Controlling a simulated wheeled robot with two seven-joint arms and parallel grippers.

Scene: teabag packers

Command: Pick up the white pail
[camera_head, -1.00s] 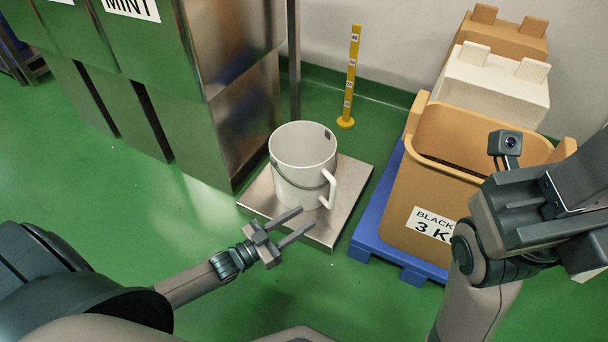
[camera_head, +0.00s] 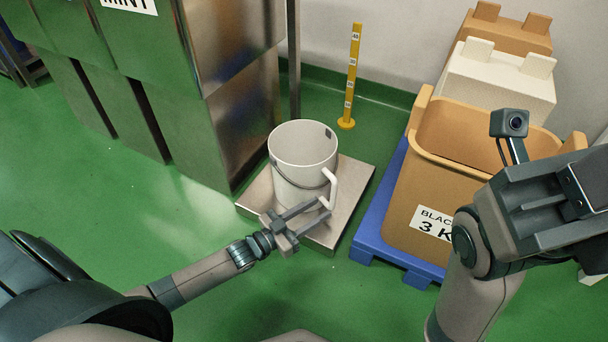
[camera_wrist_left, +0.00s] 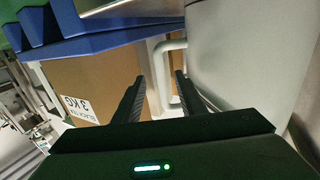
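The white pail (camera_head: 301,158) stands upright on a square metal platform (camera_head: 257,203), with its side handle (camera_head: 332,188) toward the right. My left gripper (camera_head: 322,207) is open, its two fingers reaching to the lower part of the handle. In the left wrist view the handle (camera_wrist_left: 167,46) shows between and just beyond the fingertips of my left gripper (camera_wrist_left: 160,80), with the pail wall (camera_wrist_left: 240,50) to the right. I cannot tell whether a finger touches the handle. My right gripper is not clearly visible; the right arm is at the right edge.
A tan crate labelled black 3 K (camera_head: 398,215) sits on a blue pallet (camera_head: 372,240) right of the platform. Stacked metal cabinets (camera_head: 235,130) stand to the left. A yellow post (camera_head: 351,80) stands behind. Green floor is open at lower left.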

